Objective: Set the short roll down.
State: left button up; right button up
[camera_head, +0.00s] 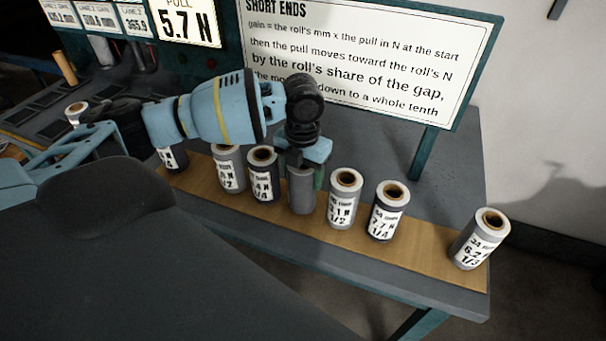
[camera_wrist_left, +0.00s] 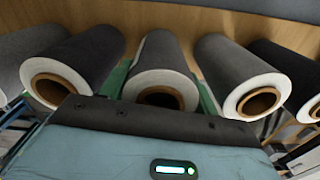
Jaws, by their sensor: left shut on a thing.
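My left gripper (camera_head: 304,178) is shut on a short grey roll (camera_head: 302,197), upright in the row on a wooden strip (camera_head: 425,253). Its top is hidden under the gripper, and no label shows on its visible side. I cannot tell whether its base touches the strip. In the left wrist view the held roll (camera_wrist_left: 160,72) sits between the green fingers, its white end and brown core partly covered by the gripper body. Rolls stand close on both sides, apart from it. My right gripper is not in view.
A roll marked 1/4 (camera_head: 263,176) is left of the held one; a 1/2 roll (camera_head: 343,199) and a 7.7 N roll (camera_head: 386,212) are right. Bare strip separates these from the end roll (camera_head: 479,240). A SHORT ENDS sign (camera_head: 370,60) and 5.7 N display (camera_head: 187,22) stand behind.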

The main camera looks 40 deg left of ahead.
pick_arm(q)
jog(key=shift+f, duration=0.3)
jog(key=shift+f, duration=0.2)
jog(key=o, duration=1.1)
jog(key=shift+r, duration=0.15)
notch_tip(320, 180, up, 12)
jog(key=shift+r+p, duration=0.1)
jog(key=shift+p, duration=0.25)
